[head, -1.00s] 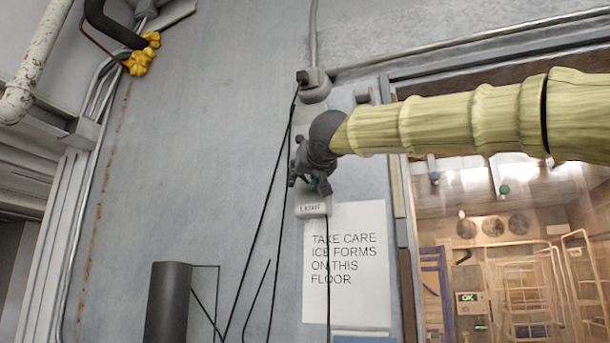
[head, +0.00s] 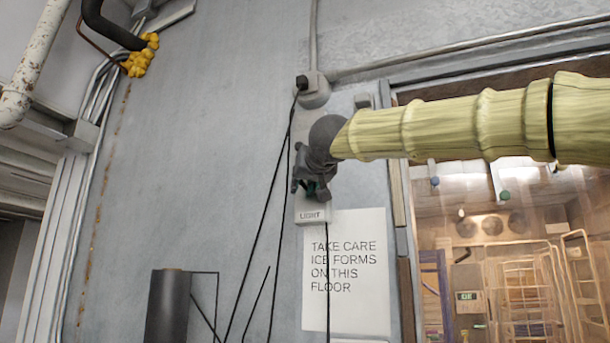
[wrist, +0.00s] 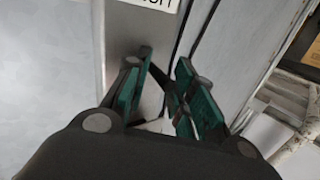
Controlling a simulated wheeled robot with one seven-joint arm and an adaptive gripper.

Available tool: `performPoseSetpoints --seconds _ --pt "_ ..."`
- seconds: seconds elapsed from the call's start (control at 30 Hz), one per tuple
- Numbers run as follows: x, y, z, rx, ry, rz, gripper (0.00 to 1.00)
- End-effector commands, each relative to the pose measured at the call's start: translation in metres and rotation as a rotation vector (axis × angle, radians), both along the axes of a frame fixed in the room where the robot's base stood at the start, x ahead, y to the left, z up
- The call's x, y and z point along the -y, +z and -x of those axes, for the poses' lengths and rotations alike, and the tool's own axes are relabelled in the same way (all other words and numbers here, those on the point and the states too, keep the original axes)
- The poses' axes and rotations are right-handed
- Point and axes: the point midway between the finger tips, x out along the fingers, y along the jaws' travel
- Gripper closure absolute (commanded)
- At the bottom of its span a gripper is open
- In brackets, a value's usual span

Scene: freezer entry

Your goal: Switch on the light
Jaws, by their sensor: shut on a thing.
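A grey switch box with a white "LIGHT" label (head: 310,216) is on the grey wall, above a paper notice. My gripper (head: 311,190) is right at this box, just above the label, and hides most of the switch in the head view. In the wrist view, the green-padded fingers of my gripper (wrist: 164,95) are close around a dark lever-like piece, the light switch (wrist: 168,88), on the metal box. The label edge shows at the top of the wrist view. Which way the switch is set cannot be told.
A paper notice (head: 346,270) about ice on the floor hangs below the box. Thin black cables (head: 262,210) run down the wall to the left. A doorway (head: 500,230) into a lit room with wire racks is on the right. A dark cylinder (head: 168,305) stands lower left.

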Motion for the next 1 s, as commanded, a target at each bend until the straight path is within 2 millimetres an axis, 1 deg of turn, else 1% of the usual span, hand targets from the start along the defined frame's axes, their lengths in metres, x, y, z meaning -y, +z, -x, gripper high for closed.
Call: performPoseSetpoints --seconds 0.03,1.0 --pt "0.001 0.008 0.0 -0.005 0.001 -0.004 0.99" --pt "0.002 0.019 0.0 -0.16 0.001 -0.072 0.99"
